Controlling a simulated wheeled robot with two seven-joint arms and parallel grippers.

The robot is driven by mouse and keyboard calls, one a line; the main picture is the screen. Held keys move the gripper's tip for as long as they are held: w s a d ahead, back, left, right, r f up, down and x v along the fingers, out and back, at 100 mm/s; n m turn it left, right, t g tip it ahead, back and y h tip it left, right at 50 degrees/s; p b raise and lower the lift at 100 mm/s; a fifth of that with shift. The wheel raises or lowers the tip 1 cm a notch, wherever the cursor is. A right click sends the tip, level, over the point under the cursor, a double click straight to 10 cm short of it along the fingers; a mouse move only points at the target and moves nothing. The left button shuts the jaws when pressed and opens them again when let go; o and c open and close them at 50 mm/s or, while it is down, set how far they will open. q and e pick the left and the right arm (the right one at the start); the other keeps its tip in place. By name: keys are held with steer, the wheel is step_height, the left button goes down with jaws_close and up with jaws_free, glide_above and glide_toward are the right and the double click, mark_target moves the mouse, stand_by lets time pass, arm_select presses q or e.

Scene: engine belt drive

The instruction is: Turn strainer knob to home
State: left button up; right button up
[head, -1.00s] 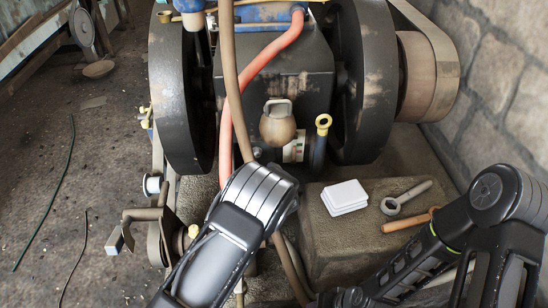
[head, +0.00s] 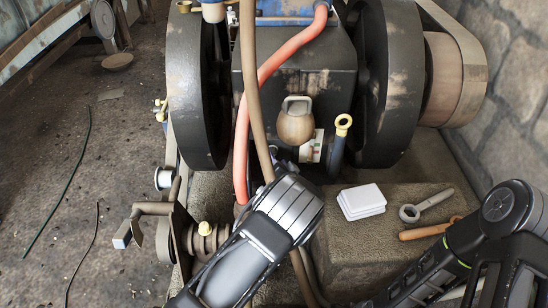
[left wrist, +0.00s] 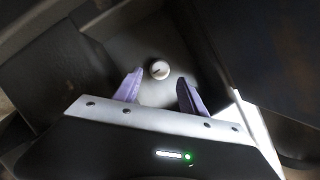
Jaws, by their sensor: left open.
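The strainer knob (left wrist: 159,70) is a small, round, pale knob with a dark line across its face, set on a dark surface in the left wrist view. The line slants slightly. My left gripper (left wrist: 160,82) is open, with its two purple fingers on either side of and just short of the knob; I see no contact. In the head view, the left gripper's body comes up from the bottom middle toward the engine's lower front, and its fingertips are hidden behind it. My right arm shows at the lower right; its gripper is out of view.
The engine block (head: 330,80) stands between two dark flywheels (head: 195,90). A red hose (head: 268,75) and a brown hose (head: 248,70) run down close to my left gripper. A white box (head: 361,201), a wrench (head: 425,205) and a wooden handle (head: 425,231) lie on a stone block (head: 345,250).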

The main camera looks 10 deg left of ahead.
arm_select(q)
steer(key=b+x, duration=0.1)
steer(key=x, duration=0.3)
steer(key=shift+w+a+f, duration=0.1)
steer(key=shift+w, duration=0.1)
steer(key=shift+c, duration=0.3)
jaws_close()
